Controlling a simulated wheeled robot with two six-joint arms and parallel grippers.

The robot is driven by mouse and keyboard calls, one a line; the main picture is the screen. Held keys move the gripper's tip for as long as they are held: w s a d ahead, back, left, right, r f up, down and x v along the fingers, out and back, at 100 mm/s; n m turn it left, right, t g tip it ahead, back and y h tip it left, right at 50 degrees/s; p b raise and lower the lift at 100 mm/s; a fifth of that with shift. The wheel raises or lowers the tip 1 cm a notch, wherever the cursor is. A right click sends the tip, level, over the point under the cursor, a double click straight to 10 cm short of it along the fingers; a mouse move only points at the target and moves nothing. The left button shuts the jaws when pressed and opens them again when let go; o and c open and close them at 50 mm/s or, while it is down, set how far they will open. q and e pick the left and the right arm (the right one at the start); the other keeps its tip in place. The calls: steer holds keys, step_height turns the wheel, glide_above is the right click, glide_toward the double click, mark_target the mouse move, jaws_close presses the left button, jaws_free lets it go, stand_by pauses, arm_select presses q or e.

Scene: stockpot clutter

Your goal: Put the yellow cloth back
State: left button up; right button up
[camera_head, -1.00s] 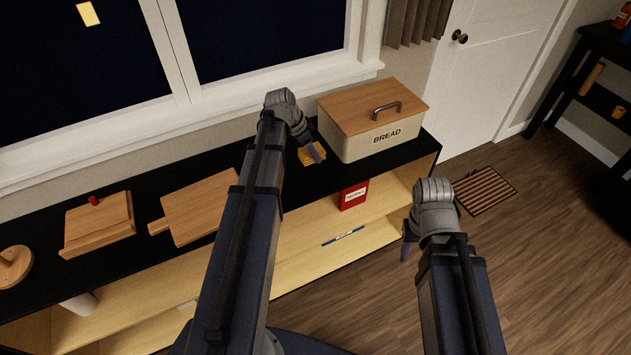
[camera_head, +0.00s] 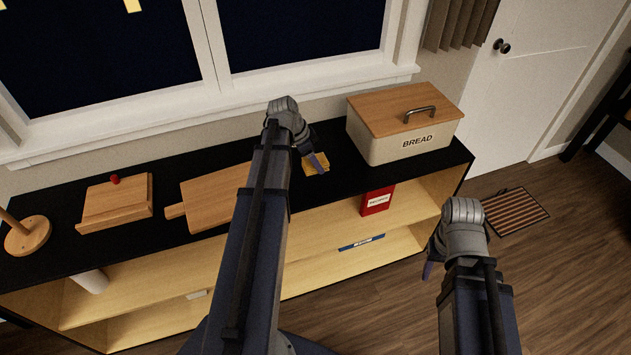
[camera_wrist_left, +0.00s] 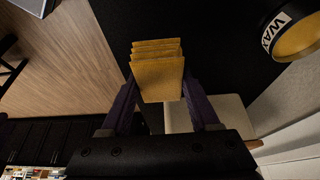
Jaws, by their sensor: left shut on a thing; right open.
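The yellow cloth (camera_head: 316,168) is a small folded stack. In the head view it is low over the black counter top, left of the bread box; I cannot tell whether it touches the counter. My left gripper (camera_head: 314,158) is shut on it. The left wrist view shows the folded layers of the cloth (camera_wrist_left: 159,78) between the two purple fingers (camera_wrist_left: 160,92). My right gripper (camera_head: 428,262) is open and empty, out in front of the shelf unit at the right, away from the cloth.
The bread box (camera_head: 390,142) stands right of the cloth. Cutting boards (camera_head: 215,193) lie to the left, partly behind my left arm. A red box (camera_head: 377,201) and a blue item (camera_head: 362,242) are on shelves below. A yellow tin marked WAX (camera_wrist_left: 297,38) shows in the left wrist view.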

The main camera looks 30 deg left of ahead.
mark_target(307, 161)
arm_select(q)
steer(key=shift+f+b, duration=2.45)
steer(key=shift+f, duration=0.6)
steer(key=shift+f, duration=0.1)
steer(key=shift+f, duration=0.15)
steer(key=o, duration=1.2)
steer(key=shift+r+p, duration=0.35)
steer(key=shift+r, duration=0.2)
steer(key=p+v, duration=1)
steer(key=v, duration=0.1)
steer(key=shift+s+a+r, duration=0.1)
steer(key=shift+s+r, duration=0.05)
steer(key=shift+r, duration=0.05)
